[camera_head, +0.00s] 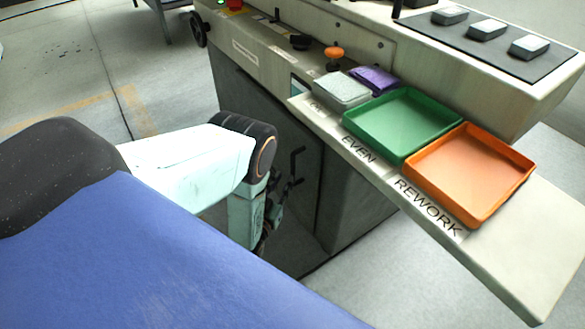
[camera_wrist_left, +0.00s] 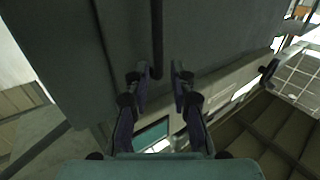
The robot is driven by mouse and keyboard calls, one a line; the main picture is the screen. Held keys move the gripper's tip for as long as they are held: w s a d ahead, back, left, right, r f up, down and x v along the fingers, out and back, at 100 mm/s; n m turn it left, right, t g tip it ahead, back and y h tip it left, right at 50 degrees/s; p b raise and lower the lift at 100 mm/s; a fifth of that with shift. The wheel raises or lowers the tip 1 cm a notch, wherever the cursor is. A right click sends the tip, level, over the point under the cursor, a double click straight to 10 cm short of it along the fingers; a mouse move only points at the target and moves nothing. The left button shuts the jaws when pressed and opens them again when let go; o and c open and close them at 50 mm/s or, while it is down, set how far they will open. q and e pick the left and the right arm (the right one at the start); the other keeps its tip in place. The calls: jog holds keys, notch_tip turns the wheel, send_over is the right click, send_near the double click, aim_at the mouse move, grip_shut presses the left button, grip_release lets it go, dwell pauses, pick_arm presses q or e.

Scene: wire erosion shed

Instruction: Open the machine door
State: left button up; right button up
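The machine door (camera_head: 308,192) is a dark grey panel low on the front of the machine, partly hidden behind my left arm. It looks flush with the front. A black bar handle (camera_head: 296,163) stands out from it. In the left wrist view the handle (camera_wrist_left: 157,38) runs down from the top edge across the grey door (camera_wrist_left: 80,45). My left gripper (camera_wrist_left: 162,82) is open, its fingers apart, with the handle's end between or just beyond the tips; contact cannot be told. In the head view this gripper (camera_head: 268,228) is mostly hidden beside the door. My right gripper is not in view.
A shelf (camera_head: 545,235) juts out above the door, with a green tray (camera_head: 400,120) and an orange tray (camera_head: 470,175). Buttons line the panel above. Floor is clear at left and lower right.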

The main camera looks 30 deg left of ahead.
aim_at(292, 166)
pick_arm(q)
jog(key=w+b, duration=0.1)
jog(key=w, duration=0.1)
jog(key=w+a+b, duration=0.1)
jog(key=w, duration=0.2)
jog(key=w+b, duration=0.1)
jog(key=w, duration=0.1)
jog(key=shift+w+a, duration=0.15)
jog(key=shift+w, duration=0.2)
grip_shut()
